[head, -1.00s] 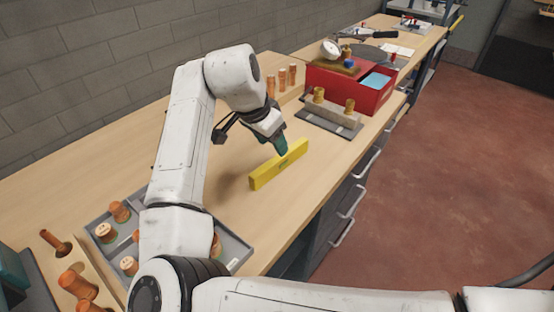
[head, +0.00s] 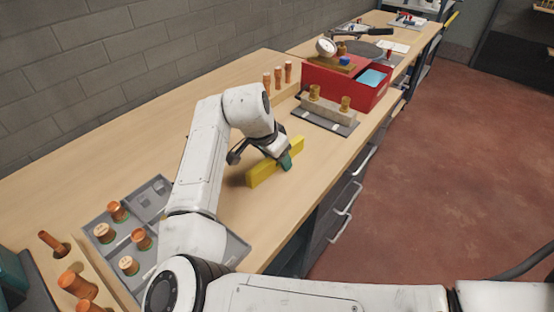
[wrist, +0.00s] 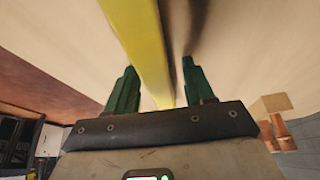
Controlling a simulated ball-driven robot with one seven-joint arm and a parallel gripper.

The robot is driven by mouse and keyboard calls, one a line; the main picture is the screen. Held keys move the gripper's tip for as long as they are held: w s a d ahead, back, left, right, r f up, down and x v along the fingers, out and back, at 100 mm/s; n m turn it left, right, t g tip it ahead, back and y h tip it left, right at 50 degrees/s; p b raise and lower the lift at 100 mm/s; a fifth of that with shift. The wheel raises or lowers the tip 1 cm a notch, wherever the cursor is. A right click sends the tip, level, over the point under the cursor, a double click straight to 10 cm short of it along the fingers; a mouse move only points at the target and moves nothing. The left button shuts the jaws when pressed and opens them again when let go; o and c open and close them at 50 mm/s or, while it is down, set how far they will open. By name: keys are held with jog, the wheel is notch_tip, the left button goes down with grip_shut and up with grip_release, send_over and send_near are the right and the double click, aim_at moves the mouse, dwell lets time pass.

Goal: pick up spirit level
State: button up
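The yellow spirit level (head: 264,172) stands on its long edge on the wooden workbench, in the middle of the head view. In the wrist view the level (wrist: 146,42) runs between the two green fingers of my gripper (wrist: 160,70). The fingers are open, one on each side of the level, with visible gaps. In the head view my gripper (head: 285,160) is over the level, and a green finger on the near side hides part of it. I cannot tell how far down the fingers reach.
A grey tray (head: 236,250) with copper fittings lies at the front left. A red box (head: 362,92) and a grey block with brass fittings (head: 328,107) stand beyond the level. Copper pieces (head: 278,77) stand near the wall. Bench around the level is clear.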

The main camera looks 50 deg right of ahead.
grip_shut()
jog(key=shift+r, duration=0.1)
dwell(0.4)
